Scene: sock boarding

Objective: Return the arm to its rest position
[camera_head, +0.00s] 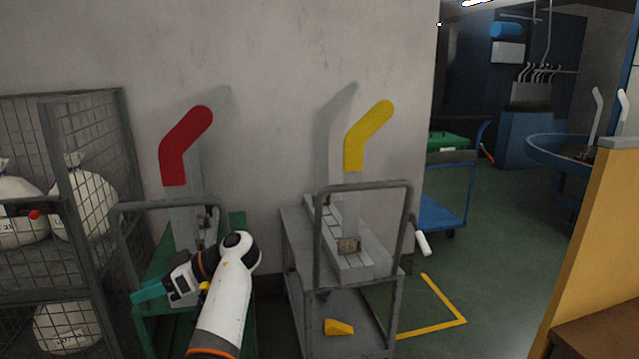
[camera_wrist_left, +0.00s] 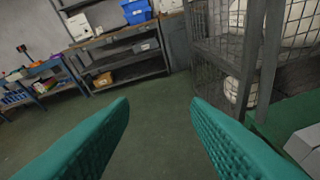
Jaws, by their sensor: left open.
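My left arm reaches up from the bottom of the head view, in front of the green cart. Its left gripper (camera_head: 150,294) points to the left. In the left wrist view its two teal fingers (camera_wrist_left: 160,115) are spread apart with nothing between them, over open floor. A red sock (camera_head: 184,145) sits on a grey boarding form on the green cart (camera_head: 148,330), behind the arm. A yellow sock (camera_head: 366,137) sits on a form on the grey cart (camera_head: 296,262). My right gripper is not in view.
A wire mesh cage (camera_head: 85,150) with white sacks (camera_head: 84,200) stands close at the left. A yellow-sided wall or counter (camera_head: 590,230) is at the right. The left wrist view shows a shelf (camera_wrist_left: 118,55) with blue bins and clear green floor (camera_wrist_left: 150,130).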

